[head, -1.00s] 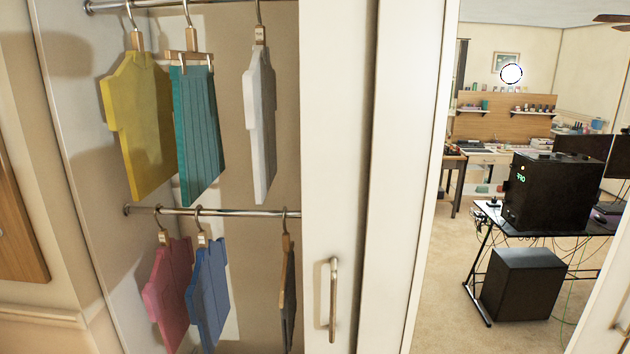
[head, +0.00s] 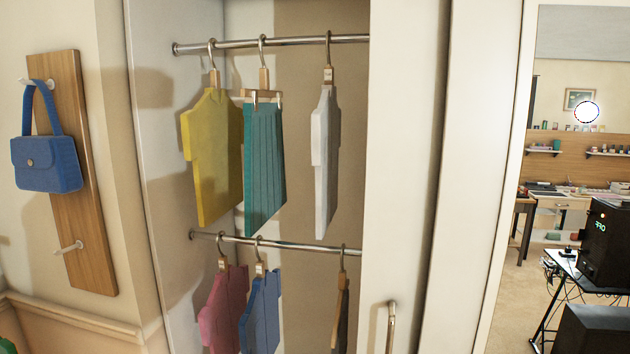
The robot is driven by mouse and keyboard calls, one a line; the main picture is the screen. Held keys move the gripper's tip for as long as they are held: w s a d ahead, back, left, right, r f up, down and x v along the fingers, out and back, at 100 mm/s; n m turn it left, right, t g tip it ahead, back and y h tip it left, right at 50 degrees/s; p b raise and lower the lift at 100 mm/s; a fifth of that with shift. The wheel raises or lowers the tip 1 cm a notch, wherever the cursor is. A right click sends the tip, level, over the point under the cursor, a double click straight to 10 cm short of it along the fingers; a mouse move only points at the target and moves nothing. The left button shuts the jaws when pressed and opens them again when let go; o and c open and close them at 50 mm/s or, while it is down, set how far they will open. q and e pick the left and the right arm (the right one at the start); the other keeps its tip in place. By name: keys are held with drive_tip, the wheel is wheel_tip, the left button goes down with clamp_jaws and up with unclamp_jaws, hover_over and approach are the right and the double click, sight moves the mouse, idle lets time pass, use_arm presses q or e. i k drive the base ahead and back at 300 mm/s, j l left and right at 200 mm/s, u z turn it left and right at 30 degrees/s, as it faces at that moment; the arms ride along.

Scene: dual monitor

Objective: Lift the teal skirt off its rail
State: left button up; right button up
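The teal skirt (head: 263,170) hangs from a clip hanger (head: 263,93) on the upper rail (head: 295,42) inside the open part of the wardrobe. It hangs between a yellow shirt (head: 210,155) on its left, close beside it, and a white shirt (head: 325,160) on its right, with a gap. The hanger's metal hook is over the rail. Neither of my grippers shows in the head view.
A lower rail (head: 290,243) carries a pink shirt (head: 224,310), a blue shirt (head: 260,312) and a dark garment (head: 341,312). A white door (head: 405,150) with a handle (head: 391,325) covers the right side. A blue bag (head: 46,163) hangs on a wooden board (head: 85,205) at left.

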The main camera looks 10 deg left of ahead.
sight(265, 194)
drive_tip(key=i+l+u, duration=0.1)
drive_tip(key=l+u, duration=0.6)
